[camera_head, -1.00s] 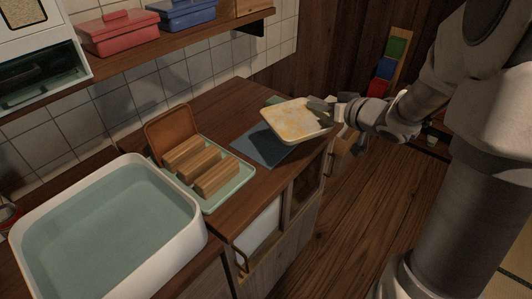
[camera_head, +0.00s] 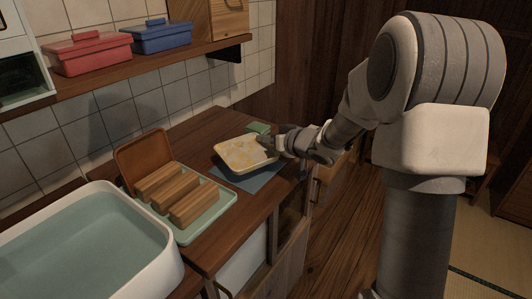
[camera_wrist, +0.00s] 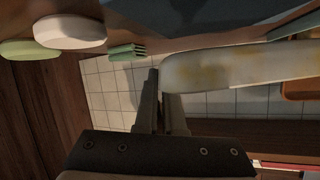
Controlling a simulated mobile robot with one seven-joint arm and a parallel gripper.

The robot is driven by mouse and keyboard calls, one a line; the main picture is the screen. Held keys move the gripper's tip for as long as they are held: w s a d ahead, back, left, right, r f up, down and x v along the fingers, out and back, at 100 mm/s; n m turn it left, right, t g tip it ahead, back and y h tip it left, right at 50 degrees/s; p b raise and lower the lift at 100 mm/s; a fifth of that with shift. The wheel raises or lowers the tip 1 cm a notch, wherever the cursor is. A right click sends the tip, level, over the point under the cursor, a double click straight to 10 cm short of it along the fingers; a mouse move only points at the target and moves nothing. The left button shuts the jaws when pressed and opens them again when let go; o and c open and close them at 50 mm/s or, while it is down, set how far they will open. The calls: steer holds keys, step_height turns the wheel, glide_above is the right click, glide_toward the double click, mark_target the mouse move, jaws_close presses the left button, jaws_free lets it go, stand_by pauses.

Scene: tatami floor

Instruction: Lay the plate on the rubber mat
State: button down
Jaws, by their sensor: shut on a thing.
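The plate (camera_head: 244,154) is a rounded, pale rectangular dish with yellowish stains. My gripper (camera_head: 270,142) is shut on its right edge in the head view. The blue-grey rubber mat (camera_head: 262,180) lies on the wooden counter, and the plate is over it, covering much of it. The plate looks a little above the mat, but I cannot tell whether any part touches. In the wrist view the plate (camera_wrist: 235,68) shows nearly edge-on beside my gripper's fingers (camera_wrist: 160,100).
A green sponge (camera_head: 258,128) lies behind the plate. A tray with wooden slats (camera_head: 218,215) stands to the left, and a white basin of water (camera_head: 165,262) is nearer. A shelf (camera_head: 120,62) with red and blue boxes hangs above. The counter's front edge is close to the mat.

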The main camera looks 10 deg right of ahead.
mark_target(267, 148)
steer(key=shift+f+b, duration=0.8)
steer(key=shift+f, duration=0.85)
steer(key=shift+f, duration=0.15)
steer(key=c, duration=1)
jaws_free()
steer(key=shift+s+d+r, duration=0.15)
steer(key=shift+s+r, duration=0.05)
steer(key=shift+r, duration=0.1)
steer(key=p+v, duration=0.4)
steer(key=v, duration=0.6)
steer(key=shift+s+d+r, duration=0.15)
steer(key=shift+s, duration=0.1)
steer(key=shift+s+d, duration=0.15)
steer(key=shift+s, duration=0.25)
